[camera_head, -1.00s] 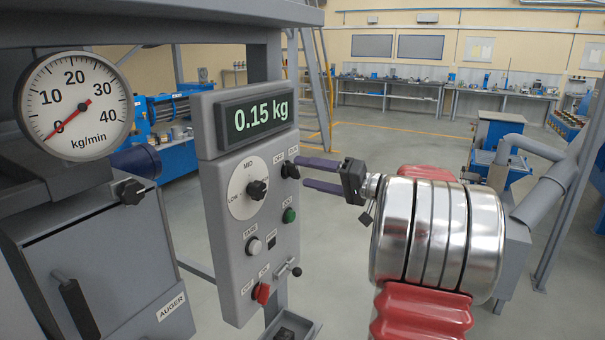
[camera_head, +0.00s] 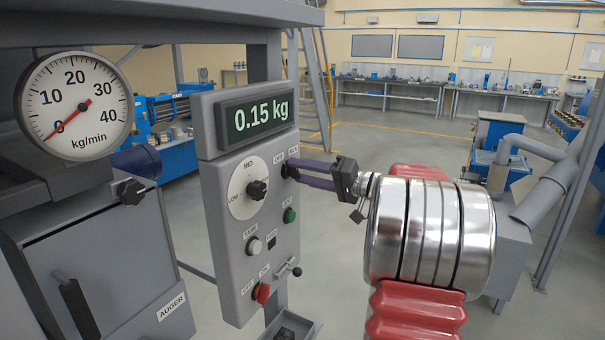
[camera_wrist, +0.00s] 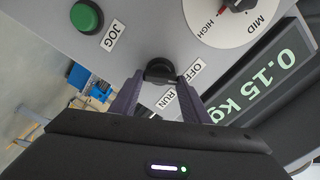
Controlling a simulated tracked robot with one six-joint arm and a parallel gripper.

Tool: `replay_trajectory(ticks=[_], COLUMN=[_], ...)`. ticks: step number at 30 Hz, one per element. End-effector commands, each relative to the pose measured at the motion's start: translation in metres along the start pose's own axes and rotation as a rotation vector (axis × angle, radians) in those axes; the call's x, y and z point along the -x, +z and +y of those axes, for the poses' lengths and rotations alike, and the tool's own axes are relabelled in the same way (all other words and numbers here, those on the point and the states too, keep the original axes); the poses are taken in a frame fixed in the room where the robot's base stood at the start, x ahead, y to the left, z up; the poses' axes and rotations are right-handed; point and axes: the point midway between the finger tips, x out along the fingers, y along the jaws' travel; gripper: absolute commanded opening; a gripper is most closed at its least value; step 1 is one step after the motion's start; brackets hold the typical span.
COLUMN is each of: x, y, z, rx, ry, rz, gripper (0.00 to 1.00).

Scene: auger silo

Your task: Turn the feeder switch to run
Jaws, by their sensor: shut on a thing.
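The feeder switch is a small black knob (camera_wrist: 160,70) with OFF and RUN labels beside it. In the head view it (camera_head: 289,169) sits at the upper right of the grey control panel (camera_head: 235,280), below the display. My gripper (camera_head: 293,170) reaches it from the right. In the wrist view the two purple fingers (camera_wrist: 160,88) are on either side of the knob, shut on it. The fingers partly hide the knob in the head view. Which label the knob points to I cannot tell.
The panel also holds a LOW-MID-HIGH dial (camera_head: 257,189), a green JOG button (camera_head: 289,215), a white button (camera_head: 254,246) and a red switch (camera_head: 261,293). The display (camera_head: 257,120) reads 0.15 kg. The round gauge (camera_head: 75,106) points to 0.

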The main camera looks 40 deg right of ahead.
Motion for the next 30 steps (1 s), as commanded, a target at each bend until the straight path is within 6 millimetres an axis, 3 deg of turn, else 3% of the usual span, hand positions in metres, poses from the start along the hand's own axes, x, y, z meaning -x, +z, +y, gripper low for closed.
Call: replay_trajectory(ticks=[4, 17, 30], x=[-0.0019, 0.0020, 0.0024], y=[0.0048, -0.0006, -0.0014], z=[-0.0013, 0.0029, 0.0055], rx=[-0.002, -0.076, -0.396], ry=[0.002, 0.004, 0.005], rz=[-0.001, 0.002, 0.006], gripper=[0.20, 0.20, 0.20])
